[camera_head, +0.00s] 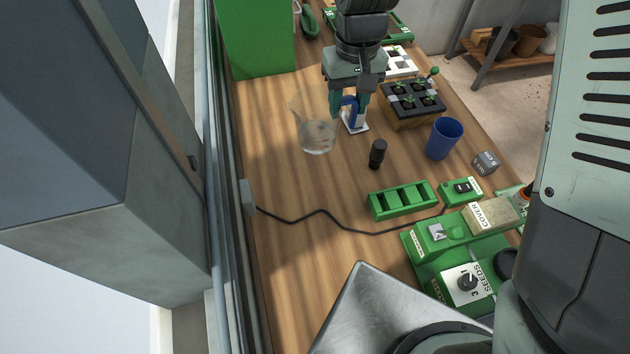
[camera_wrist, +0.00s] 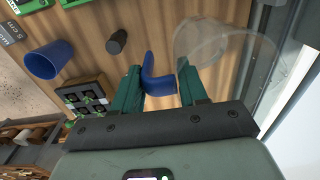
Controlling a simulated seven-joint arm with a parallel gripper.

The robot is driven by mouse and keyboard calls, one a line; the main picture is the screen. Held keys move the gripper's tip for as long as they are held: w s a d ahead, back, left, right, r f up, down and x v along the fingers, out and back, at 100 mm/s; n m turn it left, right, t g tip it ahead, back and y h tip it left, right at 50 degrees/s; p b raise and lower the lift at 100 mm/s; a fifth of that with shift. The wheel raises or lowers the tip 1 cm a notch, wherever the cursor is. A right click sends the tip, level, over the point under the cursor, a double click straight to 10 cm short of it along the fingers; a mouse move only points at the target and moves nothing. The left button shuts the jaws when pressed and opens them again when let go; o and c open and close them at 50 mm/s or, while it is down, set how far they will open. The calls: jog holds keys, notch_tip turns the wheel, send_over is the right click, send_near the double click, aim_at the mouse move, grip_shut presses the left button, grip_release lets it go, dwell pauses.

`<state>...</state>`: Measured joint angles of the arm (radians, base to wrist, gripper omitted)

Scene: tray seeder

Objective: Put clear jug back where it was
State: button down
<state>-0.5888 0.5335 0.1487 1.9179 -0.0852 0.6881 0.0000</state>
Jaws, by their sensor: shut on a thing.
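The clear jug (camera_head: 317,138) is see-through, with a blue handle (camera_head: 349,101) on its right side in the head view. My gripper (camera_head: 348,108) points down and is shut on that handle. In the wrist view, the blue handle (camera_wrist: 156,80) sits between my green fingers (camera_wrist: 160,88), and the clear jug body (camera_wrist: 203,40) is just beyond the right finger. The jug looks nearly upright over the left part of the wooden table. I cannot tell whether its base touches the wood.
A white square plate (camera_head: 357,126) lies beneath my gripper. A black cylinder (camera_head: 377,154), blue cup (camera_head: 444,139) and seedling tray (camera_head: 412,101) stand to the right. A green rack (camera_head: 402,200) and seeder (camera_head: 455,250) are nearer. A green box (camera_head: 258,38) stands behind left. Left-front wood is clear except a cable.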

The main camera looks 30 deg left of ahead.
jog(key=shift+s+a+f, duration=0.1)
jog(key=shift+s, duration=0.3)
notch_tip(320, 180, down, 15)
jog(key=shift+w+r, duration=0.1)
jog(key=shift+w, duration=0.05)
dwell(0.5)
jog(key=c, duration=0.6)
grip_release()
notch_tip(320, 180, up, 12)
jog(key=shift+d+r, duration=0.1)
jog(key=shift+d, duration=0.1)
